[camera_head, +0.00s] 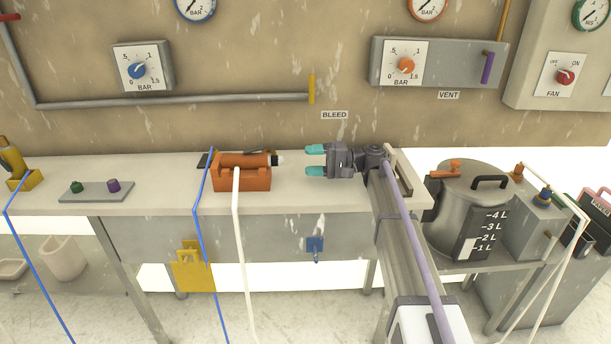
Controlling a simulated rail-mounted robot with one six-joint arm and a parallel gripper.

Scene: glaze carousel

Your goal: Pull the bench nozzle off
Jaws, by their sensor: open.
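The bench nozzle appears to be the small black and white tip (279,160) at the right end of an orange body (245,159). That body lies in an orange cradle (243,183) on the bench. My gripper (315,160) points left, its two teal fingertips spread one above the other in the picture. It is open and empty, a short gap to the right of the tip and roughly in line with it. A white hose (238,230) shows in front of the cradle and hangs over the bench's front edge. How the tip is fixed to the body is too small to tell.
A grey plate (95,191) with green and purple knobs lies left. A blue hose (197,210) hangs over the bench edge. A steel pot (462,215) stands right. A pipe (180,101) runs along the wall behind.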

